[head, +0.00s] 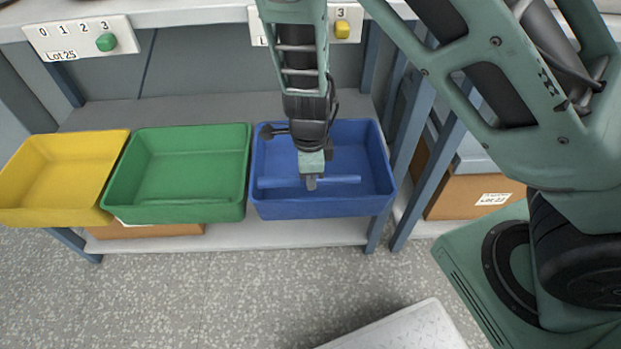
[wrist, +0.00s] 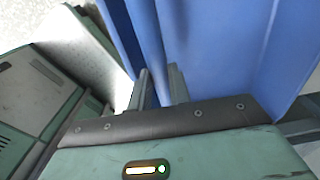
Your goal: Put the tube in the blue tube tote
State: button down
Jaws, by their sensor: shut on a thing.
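The blue tube (head: 342,179) lies level across my gripper (head: 311,184) in the head view, sticking out on both sides. My gripper points down and is shut on the tube near its middle. The blue tube tote (head: 320,208) is on the shelf, and the tube shows within its outline. I cannot tell how high the tube is above the tote floor. In the wrist view the fingers (wrist: 160,85) have the tube (wrist: 151,45) between them, against the blue of the tote (wrist: 220,50).
A green tote (head: 180,212) stands directly left of the blue one, and a yellow tote (head: 50,216) is farther left. A bench with number plates (head: 82,40) overhangs behind. A blue post (head: 430,165) and a cardboard box (head: 465,198) are to the right.

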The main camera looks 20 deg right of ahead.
jog(key=shift+w+d, duration=0.2)
jog(key=shift+w, duration=0.35)
jog(key=shift+w+f+b, duration=0.2)
jog(key=shift+f+b, duration=0.8)
jog(key=shift+f, duration=0.75)
jog(key=shift+f, duration=0.6)
jog(key=c, duration=1.3)
grip_release()
